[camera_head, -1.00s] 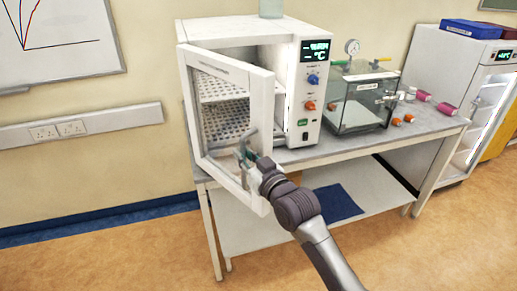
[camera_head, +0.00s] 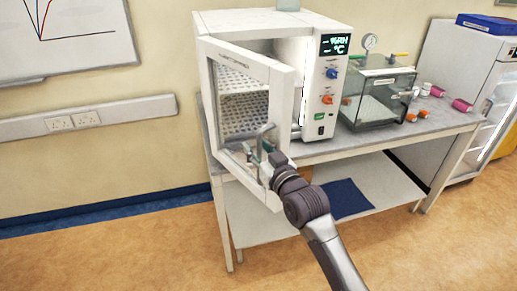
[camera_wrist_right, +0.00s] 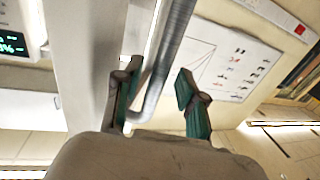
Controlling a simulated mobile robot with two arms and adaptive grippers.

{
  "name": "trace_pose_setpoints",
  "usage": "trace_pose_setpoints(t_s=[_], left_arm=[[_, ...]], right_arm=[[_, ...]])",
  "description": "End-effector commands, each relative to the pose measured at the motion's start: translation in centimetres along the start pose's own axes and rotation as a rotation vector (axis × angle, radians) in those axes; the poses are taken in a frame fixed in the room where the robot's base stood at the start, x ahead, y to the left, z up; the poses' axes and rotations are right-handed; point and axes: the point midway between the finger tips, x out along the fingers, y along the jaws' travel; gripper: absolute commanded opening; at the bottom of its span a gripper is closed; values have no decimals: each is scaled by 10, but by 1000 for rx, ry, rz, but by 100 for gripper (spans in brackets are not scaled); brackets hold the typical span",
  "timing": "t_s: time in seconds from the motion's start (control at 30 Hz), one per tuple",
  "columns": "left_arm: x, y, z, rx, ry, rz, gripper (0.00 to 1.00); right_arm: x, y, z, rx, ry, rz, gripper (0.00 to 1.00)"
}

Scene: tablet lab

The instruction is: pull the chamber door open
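The white chamber (camera_head: 270,20) stands on the bench with its glazed door (camera_head: 284,105) hinged at the left and swung partly open. Perforated shelves show inside. The grey bar handle (camera_head: 265,133) is on the door's front near its free edge; it also shows in the right wrist view (camera_wrist_right: 170,50). My right gripper (camera_head: 259,152) is at the handle's lower part. In the right wrist view its green-padded fingers (camera_wrist_right: 155,96) are apart, one on each side of the bar, with a clear gap on the right. My left gripper is not in view.
The bench (camera_head: 435,120) also carries a clear vacuum box (camera_head: 380,95) with a gauge, and several small orange and pink items. A lit white cabinet (camera_head: 470,70) stands at the right. The floor (camera_head: 150,255) in front and left is clear.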

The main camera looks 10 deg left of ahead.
Motion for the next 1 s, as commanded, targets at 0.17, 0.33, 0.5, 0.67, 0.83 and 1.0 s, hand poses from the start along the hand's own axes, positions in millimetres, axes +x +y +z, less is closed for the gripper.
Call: trace_pose_setpoints(t_s=[0.17,0.33,0.5,0.67,0.83,1.0], left_arm=[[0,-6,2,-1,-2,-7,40],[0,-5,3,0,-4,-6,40],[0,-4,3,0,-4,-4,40],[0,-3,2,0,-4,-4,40],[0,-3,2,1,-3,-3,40],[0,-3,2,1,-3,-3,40]], right_arm=[[0,1,2,0,-5,1,40],[-11,1,4,0,-6,2,40],[-42,1,4,0,-6,1,40],[-77,0,3,-1,-6,0,40],[-104,0,2,0,-5,0,40],[-117,-1,2,0,-5,-1,40]])
